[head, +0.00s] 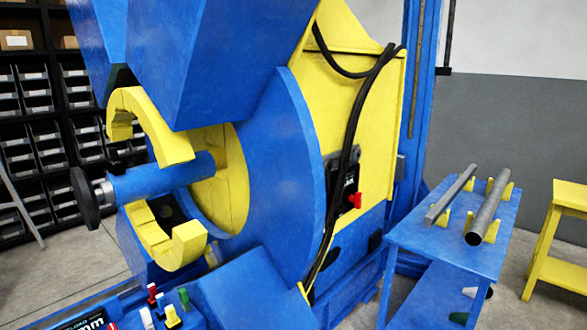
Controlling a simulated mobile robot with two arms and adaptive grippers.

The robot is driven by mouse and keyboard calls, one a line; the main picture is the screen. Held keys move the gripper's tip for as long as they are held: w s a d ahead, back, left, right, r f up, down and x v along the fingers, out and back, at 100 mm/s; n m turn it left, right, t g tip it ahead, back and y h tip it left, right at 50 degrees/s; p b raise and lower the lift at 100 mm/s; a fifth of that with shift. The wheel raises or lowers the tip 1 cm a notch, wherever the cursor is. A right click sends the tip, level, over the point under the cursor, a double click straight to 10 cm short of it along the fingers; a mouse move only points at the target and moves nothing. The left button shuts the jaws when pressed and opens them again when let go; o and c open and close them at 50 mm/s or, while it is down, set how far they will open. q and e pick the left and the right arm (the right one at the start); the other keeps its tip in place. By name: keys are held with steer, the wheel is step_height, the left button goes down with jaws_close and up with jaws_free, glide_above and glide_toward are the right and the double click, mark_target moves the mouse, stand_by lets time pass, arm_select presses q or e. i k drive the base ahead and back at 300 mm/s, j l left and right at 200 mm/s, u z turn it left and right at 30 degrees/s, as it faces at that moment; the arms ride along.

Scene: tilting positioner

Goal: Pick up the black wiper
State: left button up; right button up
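I cannot make out a black wiper for certain in the head view. Several small parts with red, white, yellow and green tops stand at the bottom edge, among them a red-topped one (153,293) and a green one (184,298). Their lower parts are cut off by the frame. A dark box with white lettering (88,322) lies beside them, also cut off. Neither of my grippers is in view.
A large blue and yellow positioner (270,170) fills the middle, with open yellow jaws (127,103) and a black disc (84,198) on a blue cylinder. A blue table (447,245) at right holds a bar (450,195) and a pipe (489,206). A yellow stool (562,235) stands beyond.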

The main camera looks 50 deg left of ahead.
mark_target(113, 152)
steer(key=i+u, duration=0.1)
steer(key=u, duration=0.4)
steer(key=i+u, duration=0.15)
steer(key=u, duration=0.3)
steer(key=i+l+u, duration=0.1)
steer(key=u, duration=0.4)
steer(key=l+u, duration=0.2)
steer(key=u, duration=0.3)
steer(key=i, duration=0.05)
